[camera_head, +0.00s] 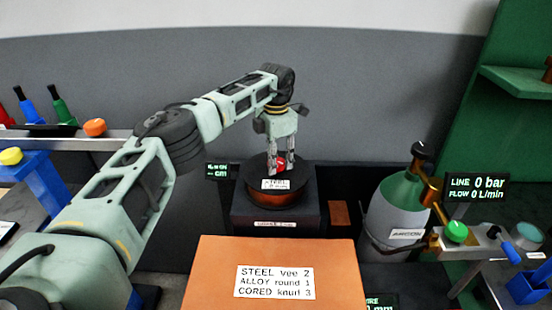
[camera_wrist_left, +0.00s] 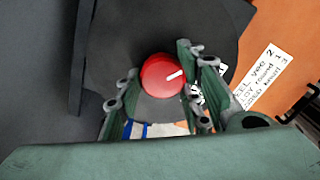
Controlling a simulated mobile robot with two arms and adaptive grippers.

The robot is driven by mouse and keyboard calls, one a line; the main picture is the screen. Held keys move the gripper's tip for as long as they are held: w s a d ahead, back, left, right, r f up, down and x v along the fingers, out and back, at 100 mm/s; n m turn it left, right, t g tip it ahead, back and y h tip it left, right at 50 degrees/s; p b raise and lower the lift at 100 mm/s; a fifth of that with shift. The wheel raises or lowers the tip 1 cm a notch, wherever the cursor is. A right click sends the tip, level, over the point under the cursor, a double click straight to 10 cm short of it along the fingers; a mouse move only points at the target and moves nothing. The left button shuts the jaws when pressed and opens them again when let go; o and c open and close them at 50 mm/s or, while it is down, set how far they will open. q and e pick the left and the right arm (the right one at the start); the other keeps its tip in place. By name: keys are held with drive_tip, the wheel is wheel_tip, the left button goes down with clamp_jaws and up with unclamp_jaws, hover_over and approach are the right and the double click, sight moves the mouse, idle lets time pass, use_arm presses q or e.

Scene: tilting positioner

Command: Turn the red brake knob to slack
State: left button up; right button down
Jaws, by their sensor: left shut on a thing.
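The red brake knob (camera_head: 281,164) sits on top of a dark spool hub in the middle of the head view. In the left wrist view the red knob (camera_wrist_left: 162,76) shows a white pointer line aimed to the upper right. My left gripper (camera_head: 281,168) reaches down from above with its fingers on either side of the knob, shut on it. In the wrist view the fingers (camera_wrist_left: 158,88) stand left and right of the knob. A label reading STEEL (camera_head: 283,184) lies at the front of the hub. My right gripper is not in view.
An orange-brown box (camera_head: 210,270) with a STEEL, ALLOY, CORED card (camera_head: 274,283) stands in front. A green gas cylinder (camera_head: 392,205) and a display (camera_head: 476,188) reading 0 bar stand to the right.

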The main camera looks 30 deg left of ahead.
use_arm(q)
drive_tip(key=n, duration=0.6)
drive_tip(key=shift+w+a+r+n, duration=0.1)
drive_tip(key=shift+w+r+n, duration=0.05)
drive_tip(key=shift+r+n, duration=0.15)
drive_tip(key=n, duration=0.3)
drive_tip(key=shift+n, duration=0.3)
drive_tip(key=n, duration=0.3)
drive_tip(key=shift+n+p, duration=0.3)
drive_tip(key=shift+p, duration=0.05)
drive_tip(key=n, duration=0.6)
drive_tip(key=shift+s+p, duration=0.2)
drive_tip(key=shift+p, duration=0.1)
drive_tip(key=n, duration=0.5)
drive_tip(key=shift+s+f, duration=0.1)
drive_tip(key=shift+f, duration=0.05)
drive_tip(key=shift+p, duration=0.3)
drive_tip(key=o, duration=1.1)
drive_tip(key=shift+s+f, duration=0.1)
drive_tip(key=shift+s, duration=0.1)
